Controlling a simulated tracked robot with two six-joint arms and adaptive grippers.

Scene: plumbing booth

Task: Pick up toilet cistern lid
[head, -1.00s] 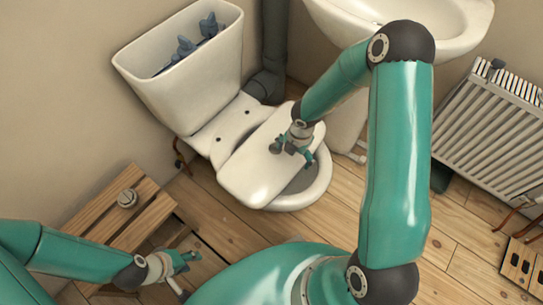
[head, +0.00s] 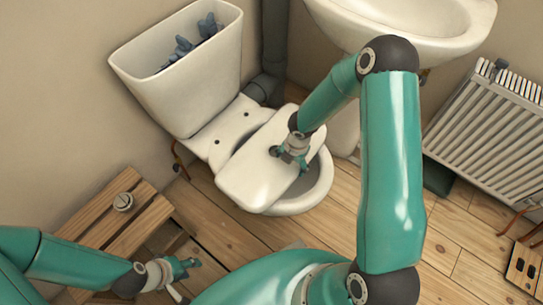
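The toilet cistern lid (head: 250,175), a white slab, lies aslant over the toilet bowl (head: 312,196), covering part of its opening. My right gripper (head: 290,160) is over the lid's right part, near its right edge, with its fingers spread. Whether the fingers touch the lid cannot be made out. The white cistern (head: 190,90) behind stands uncovered, with grey-blue fittings (head: 190,42) inside. My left gripper (head: 184,268) is low at the left, away from the lid; its finger opening is unclear.
A white basin (head: 400,25) hangs at the upper right. A radiator (head: 490,125) is at the right. The plank floor (head: 455,225) between toilet and radiator is mostly clear.

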